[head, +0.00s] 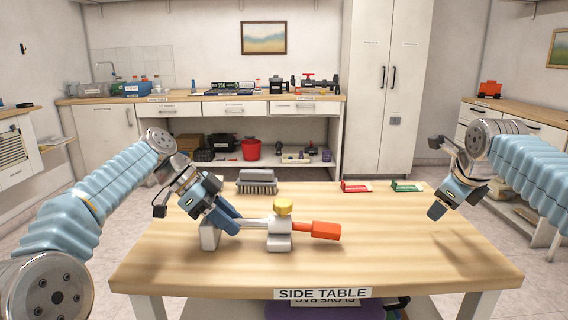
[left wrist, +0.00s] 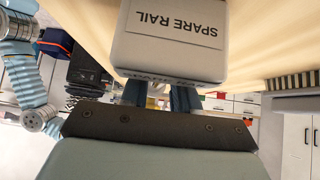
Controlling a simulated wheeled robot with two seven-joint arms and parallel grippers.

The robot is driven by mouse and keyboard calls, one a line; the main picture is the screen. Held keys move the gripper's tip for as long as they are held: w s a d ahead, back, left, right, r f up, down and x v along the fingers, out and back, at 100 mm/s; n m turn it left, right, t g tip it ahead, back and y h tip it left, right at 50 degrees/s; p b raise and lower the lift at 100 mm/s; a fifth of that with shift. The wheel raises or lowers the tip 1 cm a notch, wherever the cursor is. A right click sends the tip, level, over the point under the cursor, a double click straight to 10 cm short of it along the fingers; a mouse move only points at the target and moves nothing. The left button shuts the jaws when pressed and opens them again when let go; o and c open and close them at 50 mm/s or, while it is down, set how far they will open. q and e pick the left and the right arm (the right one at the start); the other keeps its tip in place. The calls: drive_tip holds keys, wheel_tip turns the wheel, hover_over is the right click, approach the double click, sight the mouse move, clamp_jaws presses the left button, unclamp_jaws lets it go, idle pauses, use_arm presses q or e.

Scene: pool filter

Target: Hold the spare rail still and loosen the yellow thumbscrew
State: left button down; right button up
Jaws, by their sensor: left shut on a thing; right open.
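The spare rail (head: 251,223) lies on the side table (head: 400,262), a pale bar with a white end block at its left. Its label "SPARE RAIL" reads upside down on the white block (left wrist: 172,45) in the left wrist view. The yellow thumbscrew (head: 283,206) stands on top of a white clamp block (head: 279,238) on the rail. An orange-red handle (head: 322,230) sticks out to the right of that block. My left gripper (head: 232,222) is shut on the rail, between the end block and the clamp block. My right gripper (head: 437,212) is open and empty, above the table's right side.
A grey brush (head: 257,181) lies at the table's back left. A red box (head: 356,186) and a green box (head: 407,186) lie along the back edge. The table's front and right are clear. A long counter (head: 210,98) stands behind.

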use_arm(q)
drive_tip(key=c, duration=0.8)
unclamp_jaws()
drive_tip(key=shift+o, duration=0.2)
drive_tip(key=v, duration=0.7)
drive_tip(key=shift+a+r, duration=0.15)
drive_tip(key=shift+r, duration=0.05)
drive_tip(key=shift+s, duration=0.1)
